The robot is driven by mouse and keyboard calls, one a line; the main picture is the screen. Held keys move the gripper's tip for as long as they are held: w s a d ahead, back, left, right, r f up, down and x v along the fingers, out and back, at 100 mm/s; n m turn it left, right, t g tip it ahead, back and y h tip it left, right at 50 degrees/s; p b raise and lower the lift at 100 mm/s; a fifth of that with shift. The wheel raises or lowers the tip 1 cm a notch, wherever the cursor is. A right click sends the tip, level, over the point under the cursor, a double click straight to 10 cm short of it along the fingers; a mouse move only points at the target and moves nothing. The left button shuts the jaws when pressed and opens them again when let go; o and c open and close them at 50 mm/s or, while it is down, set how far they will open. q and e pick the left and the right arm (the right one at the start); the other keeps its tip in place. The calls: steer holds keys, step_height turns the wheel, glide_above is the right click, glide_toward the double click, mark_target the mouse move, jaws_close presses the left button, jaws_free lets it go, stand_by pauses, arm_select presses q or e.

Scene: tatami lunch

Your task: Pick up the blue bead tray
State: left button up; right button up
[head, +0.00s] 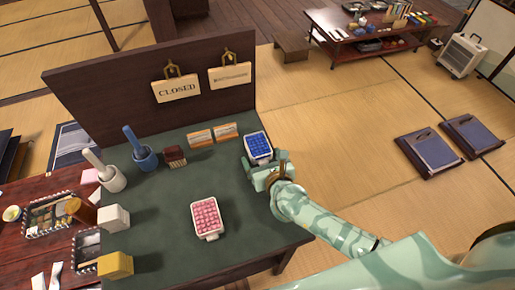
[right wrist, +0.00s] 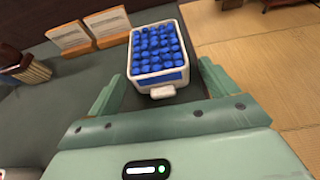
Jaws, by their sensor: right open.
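The blue bead tray (head: 257,145) is a white tray filled with blue beads, near the right edge of the dark green table top (head: 165,225). In the right wrist view the blue bead tray (right wrist: 157,55) has a small white tab on its near side. My right gripper (head: 266,168) is at the tray's near side. In the right wrist view its fingers (right wrist: 158,85) are apart, one on each side of the tray's near end, with gaps visible. My left gripper is not in view.
A pink bead tray (head: 207,217) sits nearer on the same table. Two small card stands (head: 212,134) stand behind the blue tray, below a dark board with hanging signs (head: 177,90). A blue mortar (head: 145,157) and white mortar (head: 112,178) stand left. Tatami floor lies right.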

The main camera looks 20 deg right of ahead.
steer(key=shift+w+f, duration=0.3)
steer(key=shift+w, duration=0.2)
steer(key=shift+r, duration=0.1)
steer(key=shift+c, duration=0.3)
steer(key=c, duration=1.1)
steer(key=shift+o, duration=0.2)
steer(key=shift+r, duration=0.1)
